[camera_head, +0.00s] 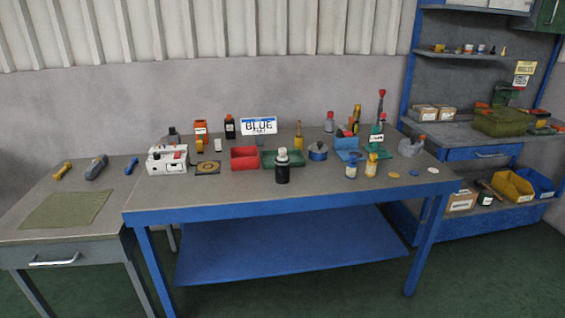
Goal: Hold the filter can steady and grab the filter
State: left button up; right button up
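A dark can (283,175) stands upright near the front edge of the blue-framed workbench (225,197), around its middle. It looks like the filter can. A pale, whitish piece (282,156) shows at its top and may be the filter; how deep it sits in the can is hidden. Neither of my grippers is in view, and nothing touches the can.
A red bin (244,158) and a green tray (291,158) stand just behind the can. A white caddy (167,160) is to the left; a blue-lidded pot (318,151) and small bottles are to the right. The bench front left of the can is clear.

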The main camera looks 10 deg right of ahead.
aim_at(281, 151)
jog(key=i+l+u, duration=0.1)
jog(key=l, duration=0.25)
jog(key=i+l, duration=0.3)
jog(key=i+l+u, duration=0.15)
jog(key=l, duration=0.2)
jog(key=i+l+u, duration=0.1)
jog(key=l, duration=0.3)
jog(key=i+j, duration=0.05)
jog(key=i, duration=0.05)
